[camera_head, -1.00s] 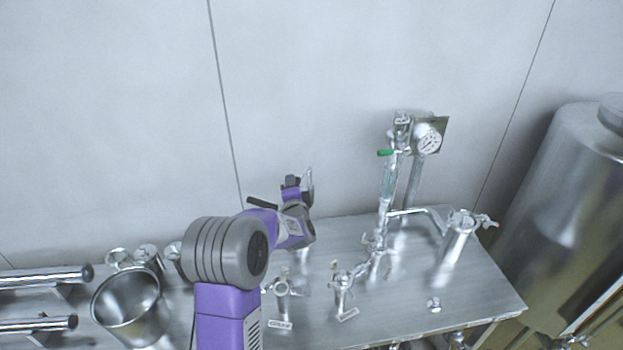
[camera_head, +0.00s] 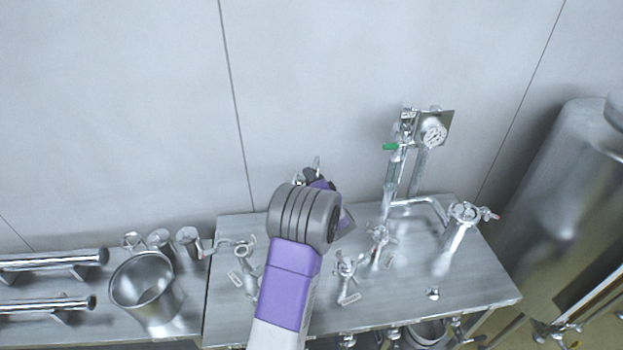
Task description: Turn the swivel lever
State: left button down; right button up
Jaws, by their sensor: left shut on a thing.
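My left gripper (camera_head: 309,174) shows beyond my purple and grey wrist, above the back part of the steel table. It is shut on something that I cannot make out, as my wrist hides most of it. I cannot tell for sure which part is the swivel lever. A green handle (camera_head: 390,146) sits on the upright pipe at the back right. My right gripper is not in view.
The steel table (camera_head: 470,290) carries two more valve fittings (camera_head: 345,268) (camera_head: 380,237) and a gauge (camera_head: 434,135). A steel bucket (camera_head: 143,285) stands on the left table beside horizontal bars (camera_head: 50,261). A large tank (camera_head: 565,200) stands at the right.

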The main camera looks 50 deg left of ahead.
pick_arm(q)
jog(key=c, duration=0.9)
grip_release()
jog(key=shift+w, duration=0.1)
jog(key=shift+d, duration=0.1)
jog(key=v, duration=0.7)
jog(key=shift+d, duration=0.15)
